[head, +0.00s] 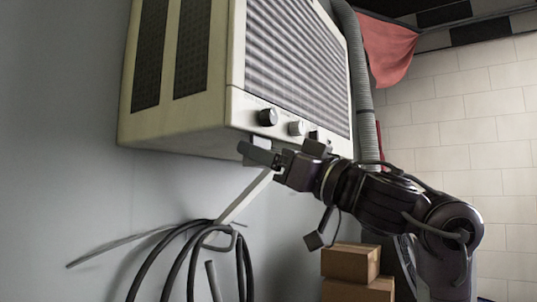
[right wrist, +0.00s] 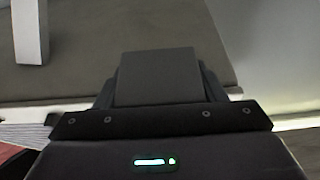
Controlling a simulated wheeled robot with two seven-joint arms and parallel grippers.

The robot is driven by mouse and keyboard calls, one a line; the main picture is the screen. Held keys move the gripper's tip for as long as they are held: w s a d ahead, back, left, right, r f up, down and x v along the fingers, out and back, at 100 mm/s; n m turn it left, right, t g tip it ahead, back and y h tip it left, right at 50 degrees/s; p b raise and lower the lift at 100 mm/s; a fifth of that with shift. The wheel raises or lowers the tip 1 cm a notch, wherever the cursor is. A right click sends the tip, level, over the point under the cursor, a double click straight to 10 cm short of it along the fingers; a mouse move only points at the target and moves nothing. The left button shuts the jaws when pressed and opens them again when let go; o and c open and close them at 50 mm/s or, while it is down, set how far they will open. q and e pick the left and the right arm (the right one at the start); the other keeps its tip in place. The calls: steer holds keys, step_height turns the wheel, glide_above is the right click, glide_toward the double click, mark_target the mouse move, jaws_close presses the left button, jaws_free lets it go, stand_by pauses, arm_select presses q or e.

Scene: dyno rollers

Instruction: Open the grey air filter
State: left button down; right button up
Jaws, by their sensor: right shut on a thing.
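The air filter (head: 180,122) is a boxy cream-and-grey unit high on the wall, with a slatted front (head: 300,60), dark vents on its left side and a row of knobs below the slats. It looks closed. My right gripper (head: 262,156) is at its lower front edge, under the knobs, shut on a part at the bottom of the unit. The gripped part itself is hidden by the fingers. In the right wrist view the gripper (right wrist: 158,78) is close against the unit's brownish underside (right wrist: 85,70). My left gripper is not in view.
A pale bar (head: 243,197) and coiled dark cables (head: 190,255) hang on the wall below. A ribbed hose (head: 364,100) runs down right of the unit. Cardboard boxes (head: 350,264) are stacked at the bottom. A red cloth (head: 388,48) hangs at upper right.

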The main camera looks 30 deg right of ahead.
steer(key=shift+c, duration=0.6)
steer(key=shift+f+b, duration=0.45)
steer(key=shift+f, duration=0.1)
step_height(320, 180, down, 22)
steer(key=b, duration=1.9)
steer(key=shift+f, duration=0.2)
steer(key=o, duration=1.4)
steer(key=shift+s, duration=0.1)
